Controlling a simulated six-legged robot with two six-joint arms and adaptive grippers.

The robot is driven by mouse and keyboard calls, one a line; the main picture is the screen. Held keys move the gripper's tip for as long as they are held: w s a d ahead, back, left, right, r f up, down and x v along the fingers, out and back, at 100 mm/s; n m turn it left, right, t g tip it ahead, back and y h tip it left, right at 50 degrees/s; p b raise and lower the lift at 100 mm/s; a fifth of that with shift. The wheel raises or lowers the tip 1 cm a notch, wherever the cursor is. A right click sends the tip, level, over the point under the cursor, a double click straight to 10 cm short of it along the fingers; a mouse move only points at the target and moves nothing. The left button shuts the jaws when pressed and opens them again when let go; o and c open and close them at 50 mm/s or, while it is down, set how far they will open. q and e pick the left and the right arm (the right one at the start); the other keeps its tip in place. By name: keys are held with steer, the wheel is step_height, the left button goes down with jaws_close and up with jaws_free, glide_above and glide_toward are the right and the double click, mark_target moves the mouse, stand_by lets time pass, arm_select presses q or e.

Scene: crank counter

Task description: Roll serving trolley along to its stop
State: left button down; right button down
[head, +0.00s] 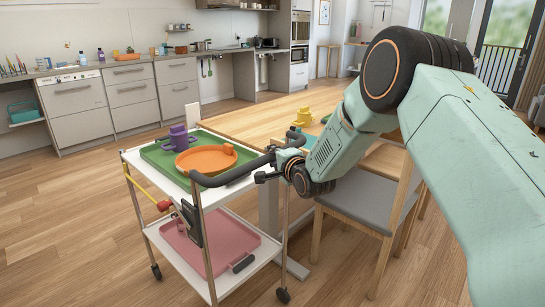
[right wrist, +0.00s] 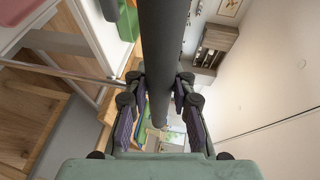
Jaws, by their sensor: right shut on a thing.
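The serving trolley (head: 135,159) stands on the wooden floor in the head view, with two white shelves, metal posts and small dark wheels. Its black push handle (head: 225,179) runs across the near side of the top shelf. My right gripper (head: 268,165) is at the right end of this handle. In the right wrist view the dark handle bar (right wrist: 163,60) passes between the fingers of my right gripper (right wrist: 160,105), which is shut on it. My left gripper is not in view.
The top shelf carries a green tray (head: 153,155) with an orange pan (head: 205,158) and purple cup (head: 178,138). A pink tray (head: 205,250) lies below. A wooden table (head: 250,122) and grey-seated chair (head: 365,200) stand close on the right. Floor at left is clear.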

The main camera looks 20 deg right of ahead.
steer(key=shift+a, duration=0.15)
stand_by(0.3)
steer(key=c, duration=1.1)
jaws_free()
steer(key=shift+w, duration=0.15)
steer(key=s, duration=0.4)
steer(key=s+r, duration=0.1)
steer(key=s, duration=0.3)
steer(key=s+r, duration=0.1)
steer(key=s, duration=0.3)
steer(key=shift+r, duration=0.15)
